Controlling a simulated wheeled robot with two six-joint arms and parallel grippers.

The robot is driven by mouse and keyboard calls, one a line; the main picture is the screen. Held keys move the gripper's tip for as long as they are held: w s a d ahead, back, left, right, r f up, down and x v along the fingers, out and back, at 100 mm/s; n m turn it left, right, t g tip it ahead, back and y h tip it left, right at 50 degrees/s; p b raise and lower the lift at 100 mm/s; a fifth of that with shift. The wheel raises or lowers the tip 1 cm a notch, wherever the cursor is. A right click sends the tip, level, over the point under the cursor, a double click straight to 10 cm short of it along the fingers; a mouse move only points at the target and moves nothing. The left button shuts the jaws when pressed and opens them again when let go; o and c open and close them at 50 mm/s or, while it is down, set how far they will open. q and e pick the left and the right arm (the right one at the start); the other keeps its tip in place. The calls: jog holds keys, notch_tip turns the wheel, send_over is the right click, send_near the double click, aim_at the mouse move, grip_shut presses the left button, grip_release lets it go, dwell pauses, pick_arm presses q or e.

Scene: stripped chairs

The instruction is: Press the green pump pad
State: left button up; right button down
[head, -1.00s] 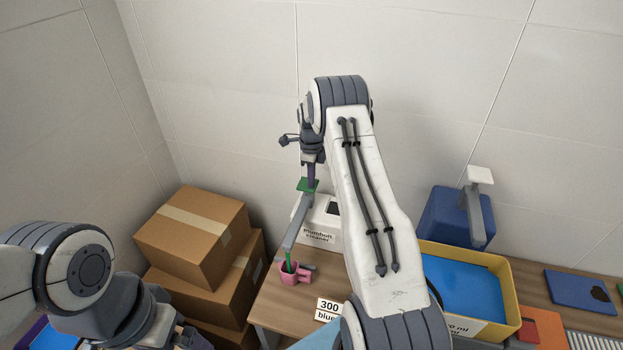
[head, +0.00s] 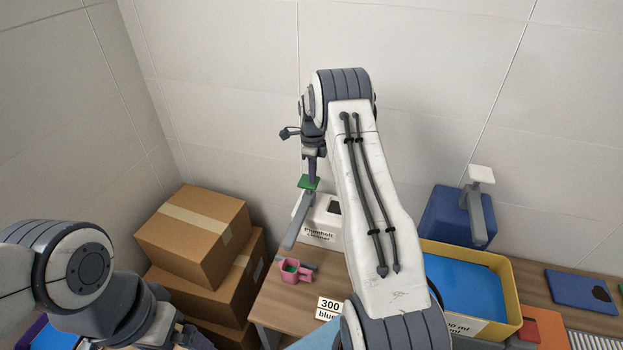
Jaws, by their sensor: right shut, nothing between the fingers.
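The green pump pad (head: 308,182) tops a white dispenser (head: 322,222) labelled "Plumholt cleaner", with a grey spout (head: 298,222) reaching toward the front left. My right gripper (head: 311,173) is shut and empty, pointing down right over the pad; I cannot tell whether the tips touch it. A pink cup (head: 293,273) stands on the table below the spout's end, with green inside it. My left arm shows at the lower left, but its gripper fingers are not visible.
Cardboard boxes (head: 195,232) are stacked left of the table. A blue dispenser (head: 452,215) with a white pad and a yellow bin (head: 505,285) of blue liquid stand at right. A "300 blue" card (head: 328,308) lies in front. My right arm hides the middle.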

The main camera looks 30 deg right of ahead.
pick_arm(q)
jog(key=shift+f+b, duration=1.3)
jog(key=shift+f, duration=0.6)
pick_arm(e)
notch_tip(320, 180, up, 9)
jog(key=shift+w+f, duration=0.1)
jog(key=s+a+r+n+b, duration=0.1)
jog(key=s+a+r+n, duration=0.1)
jog(key=s+a+n, duration=0.5)
jog(key=s+a+r+n+b, duration=0.1)
jog(key=a+n, duration=0.3)
jog(key=a, duration=0.7)
jog(key=s+a+r+n+b, duration=0.15)
jog(key=s+a+n, duration=0.35)
jog(key=a, duration=0.5)
pick_arm(q)
notch_tip(320, 180, down, 4)
jog(key=shift+f+b, duration=0.2)
jog(key=shift+b, duration=0.25)
pick_arm(e)
jog(key=s+a+f+n, duration=0.2)
jog(key=s+a+n, duration=0.1)
jog(key=s+n, duration=0.6)
jog(key=s+a+f+n+y, duration=0.1)
jog(key=s+a+f+n, duration=0.1)
jog(key=s+n, duration=0.8)
jog(key=s+a, duration=0.1)
jog(key=s, duration=0.4)
jog(key=shift+a+f, duration=0.15)
jog(key=shift+a, duration=0.15)
